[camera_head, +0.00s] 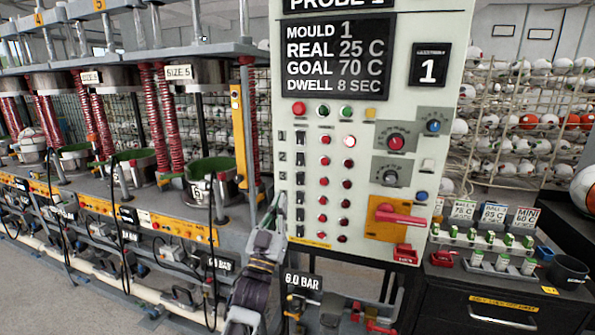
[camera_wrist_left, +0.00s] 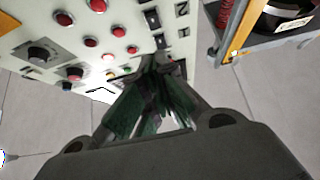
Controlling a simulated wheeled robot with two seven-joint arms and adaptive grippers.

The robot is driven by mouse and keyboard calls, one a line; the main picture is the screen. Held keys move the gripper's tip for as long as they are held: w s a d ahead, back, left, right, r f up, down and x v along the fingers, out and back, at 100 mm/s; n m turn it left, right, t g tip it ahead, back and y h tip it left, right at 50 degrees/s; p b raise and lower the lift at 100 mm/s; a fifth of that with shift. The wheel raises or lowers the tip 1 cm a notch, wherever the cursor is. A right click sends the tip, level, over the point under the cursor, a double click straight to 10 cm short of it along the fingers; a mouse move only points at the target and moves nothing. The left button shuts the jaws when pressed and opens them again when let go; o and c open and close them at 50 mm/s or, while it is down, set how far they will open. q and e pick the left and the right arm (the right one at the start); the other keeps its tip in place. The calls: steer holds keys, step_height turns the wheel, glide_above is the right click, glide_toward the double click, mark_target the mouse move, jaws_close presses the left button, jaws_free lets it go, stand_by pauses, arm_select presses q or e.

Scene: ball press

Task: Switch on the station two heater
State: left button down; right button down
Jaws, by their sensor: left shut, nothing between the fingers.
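The grey control panel (camera_head: 380,70) has a left column of black rocker switches numbered from 1 at the top. The station two switch (camera_head: 300,158) is second down; it also shows in the wrist view (camera_wrist_left: 152,18). The station one switch (camera_wrist_left: 160,42) is beside it. My left gripper (camera_head: 279,200) is at the panel's left edge, shut and empty. In the wrist view its fingertips (camera_wrist_left: 160,64) lie close to the station one switch; contact cannot be told. The station two red lamps (camera_head: 325,161) look dark. My right gripper is not in view.
One lamp (camera_head: 349,141) in the top row glows. The display (camera_head: 336,56) reads mould 1, real 25 C, goal 70 C. A red-handled lever (camera_head: 400,216) sticks out at the lower right. Presses with red springs (camera_head: 168,115) stand left of the panel.

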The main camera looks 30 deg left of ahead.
mark_target(299, 154)
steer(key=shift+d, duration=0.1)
